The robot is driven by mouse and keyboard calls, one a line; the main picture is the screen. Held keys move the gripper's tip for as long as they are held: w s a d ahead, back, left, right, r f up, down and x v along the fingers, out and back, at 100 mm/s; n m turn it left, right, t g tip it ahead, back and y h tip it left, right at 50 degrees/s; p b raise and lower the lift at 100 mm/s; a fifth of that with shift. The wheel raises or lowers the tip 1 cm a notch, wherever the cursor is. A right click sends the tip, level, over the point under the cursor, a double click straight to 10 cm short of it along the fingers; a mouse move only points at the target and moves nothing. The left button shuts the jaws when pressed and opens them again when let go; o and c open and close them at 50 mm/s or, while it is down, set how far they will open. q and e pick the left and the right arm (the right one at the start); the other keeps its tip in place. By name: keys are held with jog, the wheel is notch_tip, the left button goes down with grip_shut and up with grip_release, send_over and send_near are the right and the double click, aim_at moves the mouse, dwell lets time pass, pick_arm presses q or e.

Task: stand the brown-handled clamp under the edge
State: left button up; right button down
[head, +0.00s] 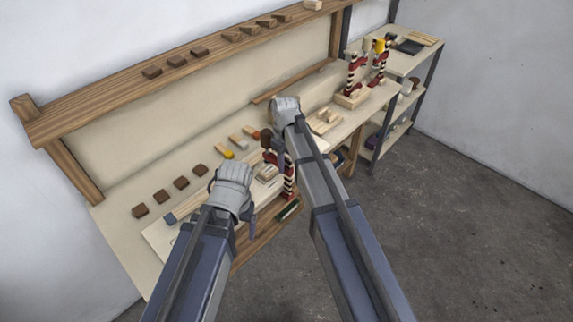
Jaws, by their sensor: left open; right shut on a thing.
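The brown-handled clamp has a dark brown handle (266,137), red jaws and a black-and-white striped bar (290,184). It is at the front edge of the workbench (112,222), its striped bar reaching down past the edge. My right gripper (281,143) is shut on the clamp near its top; the forearm and hand hide part of it, and I cannot tell whether the clamp touches the edge. My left gripper (251,222) is open and empty at the front edge, left of the clamp, its fingers partly hidden by the hand.
Two more red clamps (355,75) stand on the bench's far right. Several brown blocks (160,197) lie on the left, and tools with yellow and orange ends (228,154) lie in the middle. A wooden shelf (110,97) runs above. The grey floor (450,220) at right is clear.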

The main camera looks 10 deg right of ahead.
jog(key=c, duration=0.6)
grip_release()
jog(key=shift+r, duration=0.15)
notch_tip(320, 180, up, 8)
jog(key=p, duration=0.8)
jog(key=shift+f, duration=0.2)
